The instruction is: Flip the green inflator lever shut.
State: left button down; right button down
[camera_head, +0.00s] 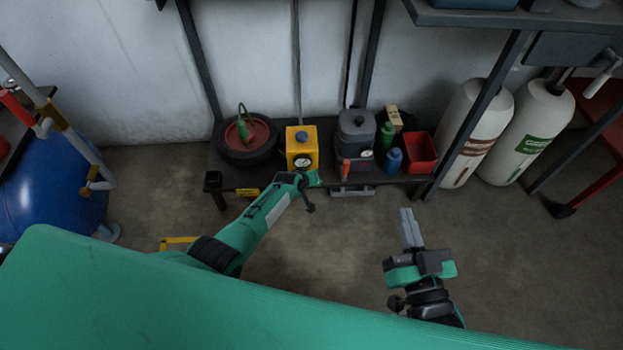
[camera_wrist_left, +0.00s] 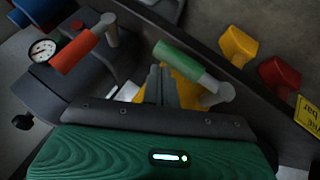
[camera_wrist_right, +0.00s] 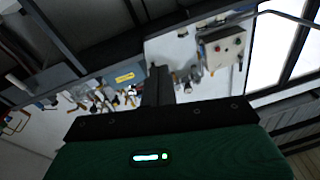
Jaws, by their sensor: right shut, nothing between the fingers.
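The green lever (camera_wrist_left: 182,60) shows in the left wrist view, slanting on a grey pivot arm beside the yellow inflator body (camera_wrist_left: 185,92). The yellow inflator (camera_head: 302,143), with a round gauge on its front, stands on the low shelf in the head view. My left gripper (camera_wrist_left: 161,72) is in front of it; its fingers look closed together, with the tips just below the left end of the green lever. I cannot tell whether they touch it. My right gripper (camera_head: 408,220) is shut and empty, over open floor right of the shelf's middle.
A grey unit (camera_head: 355,135) with a red lever (camera_wrist_left: 85,48) stands right beside the yellow inflator. A tire (camera_head: 245,152), bottles and a red bin (camera_head: 420,152) share the shelf (camera_head: 265,178). Two gas cylinders (camera_head: 475,125) stand at right; a blue ball (camera_head: 60,190) is at left.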

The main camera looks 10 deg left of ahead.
pick_arm(q)
jog(key=shift+d, duration=0.1)
